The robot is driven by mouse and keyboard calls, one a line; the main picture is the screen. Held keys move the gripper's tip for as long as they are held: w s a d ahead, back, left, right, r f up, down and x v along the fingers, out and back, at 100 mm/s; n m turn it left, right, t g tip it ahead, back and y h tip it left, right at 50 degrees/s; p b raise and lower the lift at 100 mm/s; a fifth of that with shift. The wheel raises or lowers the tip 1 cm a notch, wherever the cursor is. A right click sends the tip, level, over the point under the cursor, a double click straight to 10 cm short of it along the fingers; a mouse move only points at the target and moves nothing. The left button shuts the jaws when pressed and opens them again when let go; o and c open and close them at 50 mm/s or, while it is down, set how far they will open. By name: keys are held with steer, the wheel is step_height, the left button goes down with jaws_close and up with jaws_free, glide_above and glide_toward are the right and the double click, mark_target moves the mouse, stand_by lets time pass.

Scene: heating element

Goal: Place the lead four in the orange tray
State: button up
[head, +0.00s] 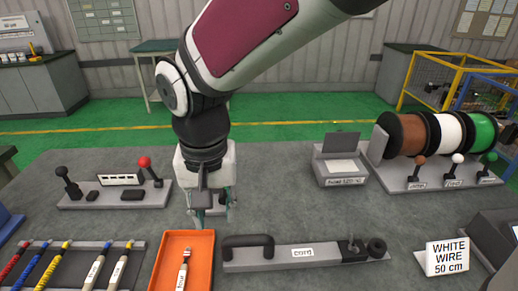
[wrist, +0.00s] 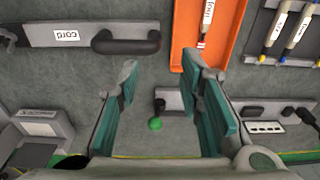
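The orange tray (head: 203,248) lies at the front of the grey bench; part of it also shows at the top of the wrist view (wrist: 228,35). One white-labelled lead (head: 183,268) lies lengthwise inside it. In the wrist view its label (wrist: 208,13) appears to read "four". My gripper (head: 211,212) hangs just behind the tray's far end, above the bench. In the wrist view its two teal fingers (wrist: 162,85) are spread apart with nothing between them. The lead is apart from the fingers.
A rack (head: 70,266) with several leads stands left of the tray. A grey holder labelled "cord" (head: 302,252) with a black handle lies right. A lever panel (head: 115,193) is behind left, a small grey box (head: 340,165) and wire spools (head: 433,135) behind right. The middle bench is clear.

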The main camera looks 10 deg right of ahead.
steer(key=s+d+r+t, duration=0.1)
steer(key=s+d+r, duration=0.1)
steer(key=s+d, duration=0.4)
steer(key=s+d+r+n+t, duration=0.1)
steer(key=s+d+r, duration=0.2)
steer(key=s+d, duration=0.4)
steer(key=d, duration=0.6)
steer(key=shift+d+r+t, duration=0.3)
steer(key=shift+r, duration=0.05)
steer(key=shift+r+t+p, duration=0.3)
steer(key=shift+r+p, duration=0.9)
steer(key=shift+r, duration=0.3)
